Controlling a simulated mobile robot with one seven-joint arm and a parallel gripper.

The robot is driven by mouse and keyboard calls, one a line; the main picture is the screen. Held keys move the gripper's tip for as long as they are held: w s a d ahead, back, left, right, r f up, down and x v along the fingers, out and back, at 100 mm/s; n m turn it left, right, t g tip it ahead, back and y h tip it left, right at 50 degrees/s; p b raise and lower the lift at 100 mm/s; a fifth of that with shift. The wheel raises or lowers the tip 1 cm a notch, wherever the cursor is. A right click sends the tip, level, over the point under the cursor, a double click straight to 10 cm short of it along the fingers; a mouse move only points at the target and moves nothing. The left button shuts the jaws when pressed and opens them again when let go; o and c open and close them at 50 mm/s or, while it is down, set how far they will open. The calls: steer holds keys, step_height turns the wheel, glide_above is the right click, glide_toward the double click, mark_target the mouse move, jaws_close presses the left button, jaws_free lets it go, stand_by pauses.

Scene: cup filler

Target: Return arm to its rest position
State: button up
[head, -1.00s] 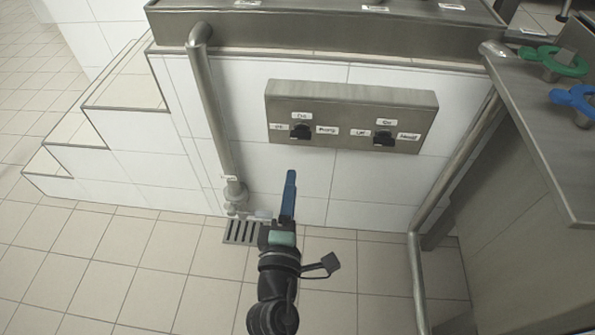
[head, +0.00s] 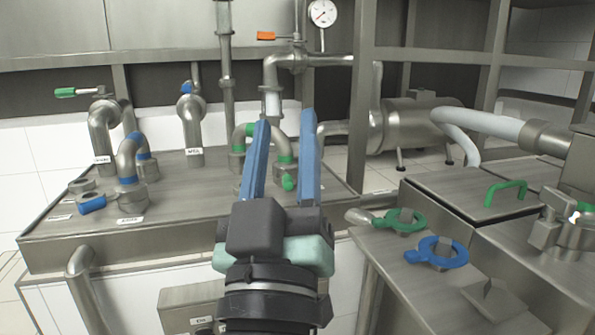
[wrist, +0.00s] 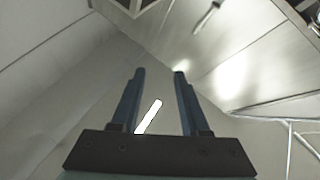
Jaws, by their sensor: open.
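My gripper (head: 284,150) is raised in the middle of the head view, its two blue fingers apart and pointing up and away. Nothing is between the fingers. In the wrist view the same open, empty gripper (wrist: 158,75) shows both fingers against a blurred grey and white background. In the head view the fingers overlap part of the pipework behind them, and I cannot tell the distance between them.
A steel counter (head: 170,225) with bent pipes stands behind and left. A switch box (head: 188,308) shows partly below. A tank (head: 405,130) stands farther back.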

steer(key=s+d+r+m+t+y+p, duration=0.1)
steer(key=s+r+m+p, duration=0.1)
steer(key=s+r, duration=0.35)
steer(key=s+r+m+t+p, duration=0.1)
steer(key=s+r, duration=0.2)
steer(key=r, duration=0.6)
step_height(320, 180, up, 35)
steer(key=p, duration=3.5)
steer(key=shift+p, duration=0.35)
steer(key=shift+w+d+f, duration=0.1)
